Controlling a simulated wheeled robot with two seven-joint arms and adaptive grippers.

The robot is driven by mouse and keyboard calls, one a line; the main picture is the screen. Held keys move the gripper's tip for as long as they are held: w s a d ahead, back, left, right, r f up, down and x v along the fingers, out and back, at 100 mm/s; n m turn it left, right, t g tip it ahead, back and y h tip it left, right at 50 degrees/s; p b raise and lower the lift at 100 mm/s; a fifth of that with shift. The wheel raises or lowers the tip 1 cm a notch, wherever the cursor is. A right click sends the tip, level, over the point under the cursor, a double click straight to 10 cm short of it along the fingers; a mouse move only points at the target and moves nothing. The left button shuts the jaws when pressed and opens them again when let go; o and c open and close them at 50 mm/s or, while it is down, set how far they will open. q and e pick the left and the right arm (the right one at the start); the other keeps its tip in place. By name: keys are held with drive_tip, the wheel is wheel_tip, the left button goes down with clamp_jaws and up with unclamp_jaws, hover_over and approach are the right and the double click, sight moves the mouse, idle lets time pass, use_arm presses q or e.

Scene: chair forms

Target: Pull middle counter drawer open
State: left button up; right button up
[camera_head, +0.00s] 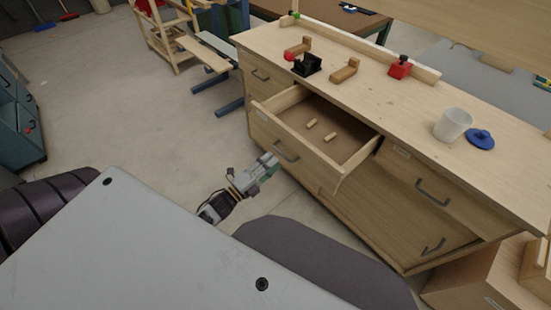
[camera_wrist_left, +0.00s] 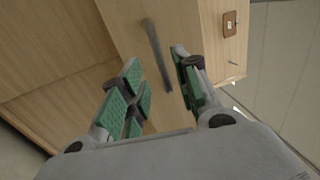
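The middle counter drawer (camera_head: 345,167) stands pulled well out from the wooden counter. Two small wooden pegs (camera_head: 330,137) lie inside it. Its dark bar handle (camera_head: 285,152) is on the front panel, and it also shows in the left wrist view (camera_wrist_left: 157,55). My left gripper (camera_head: 270,162) is just in front of the drawer front, close to the handle. In the left wrist view its green-padded fingers (camera_wrist_left: 157,72) are spread apart, with the handle showing in the gap between them; I see no finger closed on it. My right gripper is not in view.
The counter top (camera_head: 400,105) holds wooden blocks (camera_head: 344,71), a black holder (camera_head: 307,65), a red block (camera_head: 400,68), a white cup (camera_head: 452,125) and a blue lid (camera_head: 480,139). Another drawer (camera_head: 420,185) to the right is shut. Open floor (camera_head: 130,110) lies to the left.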

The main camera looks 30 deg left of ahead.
use_arm(q)
drive_tip(key=v, duration=0.6)
drive_tip(key=shift+s, duration=0.2)
idle(0.5)
wheel_tip(320, 180, down, 14)
drive_tip(key=w+a+n+g+y, duration=0.2)
drive_tip(key=n+g+y, duration=0.15)
drive_tip(key=n, duration=0.35)
drive_tip(key=s+d+f+n+g+y, duration=0.15)
drive_tip(key=s+f+n+g, duration=0.3)
drive_tip(key=f, duration=0.65)
drive_tip(key=s+d+f+n+g+y, duration=0.15)
drive_tip(key=s+f+n+g, duration=0.3)
drive_tip(key=f, duration=0.65)
drive_tip(key=s+d+f+n+g, duration=0.3)
drive_tip(key=s+f+n+g, duration=0.1)
drive_tip(key=s+f, duration=0.35)
drive_tip(key=s+a+r+g+p, duration=0.1)
drive_tip(key=s+a+r+p, duration=0.1)
drive_tip(key=s+r+p, duration=1.3)
drive_tip(key=s+p, duration=0.3)
drive_tip(key=p, duration=0.7)
drive_tip(key=shift+r, duration=0.2)
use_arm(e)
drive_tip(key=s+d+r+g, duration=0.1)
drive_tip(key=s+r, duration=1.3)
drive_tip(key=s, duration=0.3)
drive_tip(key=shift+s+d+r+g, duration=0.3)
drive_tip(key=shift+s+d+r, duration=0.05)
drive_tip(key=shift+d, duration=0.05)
